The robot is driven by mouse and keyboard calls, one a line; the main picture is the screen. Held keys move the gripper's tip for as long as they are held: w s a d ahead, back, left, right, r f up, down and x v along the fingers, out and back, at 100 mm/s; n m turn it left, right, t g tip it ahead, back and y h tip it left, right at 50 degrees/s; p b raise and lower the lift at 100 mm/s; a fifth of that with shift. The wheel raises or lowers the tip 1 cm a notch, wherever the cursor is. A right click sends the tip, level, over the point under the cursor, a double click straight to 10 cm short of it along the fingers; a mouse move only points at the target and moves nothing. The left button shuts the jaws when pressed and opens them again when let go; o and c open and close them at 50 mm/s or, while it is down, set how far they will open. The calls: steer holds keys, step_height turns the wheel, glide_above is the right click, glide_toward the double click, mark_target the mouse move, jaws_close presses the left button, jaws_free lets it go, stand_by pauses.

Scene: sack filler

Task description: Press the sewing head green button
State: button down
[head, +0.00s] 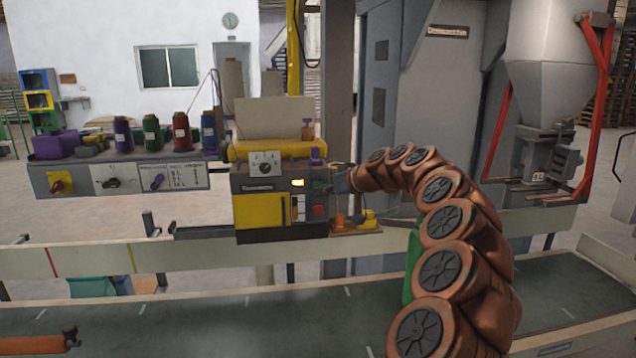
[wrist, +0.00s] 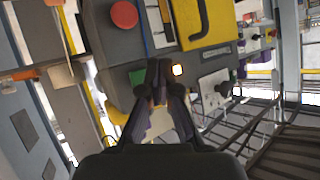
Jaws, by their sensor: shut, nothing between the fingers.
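The sewing head (head: 262,180) is a grey box with a yellow door in the head view. Its green button (head: 319,185) sits on the right of the front panel, above a red button (head: 319,210). My gripper (head: 338,183) reaches in from the right, its tip close beside the green button. In the wrist view my gripper (wrist: 158,72) is shut and empty, its fingertips over the panel between the green button (wrist: 136,77) and a lit lamp (wrist: 178,70). The red button (wrist: 124,14) is clear.
A control panel (head: 122,179) with knobs and several thread spools (head: 181,132) is left of the head. A small ledge with orange and yellow items (head: 356,222) is below my gripper. A conveyor belt (head: 250,318) runs in front. A hopper (head: 560,75) stands at right.

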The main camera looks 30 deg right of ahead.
steer(key=shift+w+d, duration=0.35)
steer(key=shift+w, duration=0.4)
steer(key=shift+w, duration=0.2)
stand_by(1.0)
steer(key=shift+w+d, duration=0.1)
steer(key=shift+w, duration=0.1)
steer(key=shift+w+d, duration=0.2)
steer(key=shift+w, duration=0.2)
stand_by(0.9)
steer(key=shift+s+b, duration=0.15)
steer(key=shift+b, duration=0.3)
steer(key=shift+s+a+b, duration=0.4)
steer(key=shift+s+b, duration=0.25)
steer(key=shift+s, duration=0.15)
